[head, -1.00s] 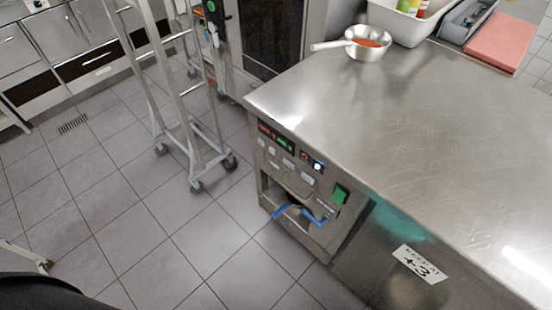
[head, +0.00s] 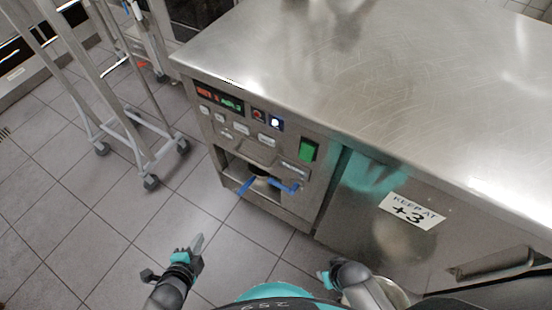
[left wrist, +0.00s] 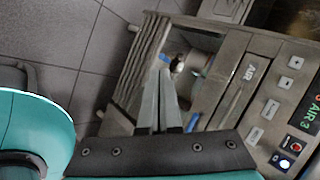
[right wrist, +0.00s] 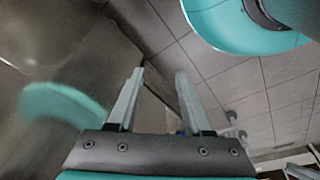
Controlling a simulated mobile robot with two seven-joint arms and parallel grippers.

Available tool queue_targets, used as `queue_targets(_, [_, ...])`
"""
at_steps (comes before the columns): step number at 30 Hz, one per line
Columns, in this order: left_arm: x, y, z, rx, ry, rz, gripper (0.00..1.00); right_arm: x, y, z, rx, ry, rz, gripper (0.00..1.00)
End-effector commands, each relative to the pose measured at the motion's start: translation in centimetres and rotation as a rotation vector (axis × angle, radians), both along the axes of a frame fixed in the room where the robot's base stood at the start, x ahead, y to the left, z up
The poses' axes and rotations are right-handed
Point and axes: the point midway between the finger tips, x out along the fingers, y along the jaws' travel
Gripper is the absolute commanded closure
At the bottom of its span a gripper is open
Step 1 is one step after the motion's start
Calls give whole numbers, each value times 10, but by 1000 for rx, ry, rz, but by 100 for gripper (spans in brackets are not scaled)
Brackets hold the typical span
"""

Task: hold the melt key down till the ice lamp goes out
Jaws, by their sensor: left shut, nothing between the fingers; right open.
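The control panel (head: 240,125) is on the front of the steel unit, with a red and a green display and several pale keys (head: 266,139). Their labels are too small to read, so I cannot tell which is the melt key. A lit blue-white lamp (head: 276,122), possibly the ice lamp, sits beside a dark reddish one; it also glows in the left wrist view (left wrist: 285,163). My left gripper (head: 198,243) is shut and empty, below and left of the panel, apart from the keys. My right gripper (right wrist: 158,75) is open and empty, low before the unit.
A green switch (head: 308,150) is right of the keys. Below the panel is an open recess with blue-handled valves (head: 282,186). A door with a "KEEP AT +3" label (head: 411,211) is to the right. A wheeled rack (head: 120,130) stands left; tiled floor between is clear.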

Motion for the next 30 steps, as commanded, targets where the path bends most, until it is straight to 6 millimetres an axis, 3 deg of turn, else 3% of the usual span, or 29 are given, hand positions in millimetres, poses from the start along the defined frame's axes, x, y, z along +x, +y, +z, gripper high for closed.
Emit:
queue_targets(1, [13, -3, -1, 56, -64, -72, 100, 9, 1, -7, 2, -13, -1, 50])
queue_targets(6, [46, -16, 25, 264, -270, -301, 100, 31, 5, -1, 7, -44, -5, 50])
queue_targets(12, [71, -37, 60, 540, -520, -542, 100, 51, 8, 11, 12, -80, -9, 50])
queue_targets(19, [81, -65, 100, 894, -806, -768, 100, 65, 9, 29, 17, -121, -13, 50])
queue_targets(30, [69, -99, 143, 1356, -1121, -958, 100, 66, 8, 56, 21, -166, -17, 50])
